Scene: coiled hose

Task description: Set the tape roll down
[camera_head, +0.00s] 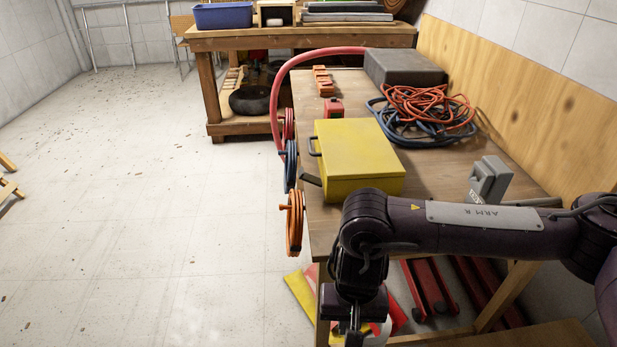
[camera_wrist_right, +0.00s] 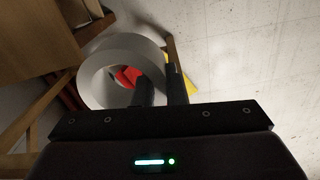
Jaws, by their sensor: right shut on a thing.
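The tape roll (camera_wrist_right: 115,48) is a pale grey ring in the right wrist view. One finger of my right gripper (camera_wrist_right: 160,78) is inside its hole and the other is outside, so the gripper is shut on the ring's wall. In the head view my right gripper (camera_head: 352,334) hangs low, pointing down in front of the workbench's near end. A pale piece of the roll (camera_head: 377,338) shows beside it, mostly cut off or hidden. My left gripper is not in view.
The workbench (camera_head: 440,175) carries a yellow box (camera_head: 358,158), a dark grey case (camera_head: 403,67), coiled orange (camera_head: 428,103) and blue hoses, and a grey device (camera_head: 490,180). Reels hang on its left edge. Red and yellow items lie below. The floor (camera_head: 150,220) at left is mostly clear.

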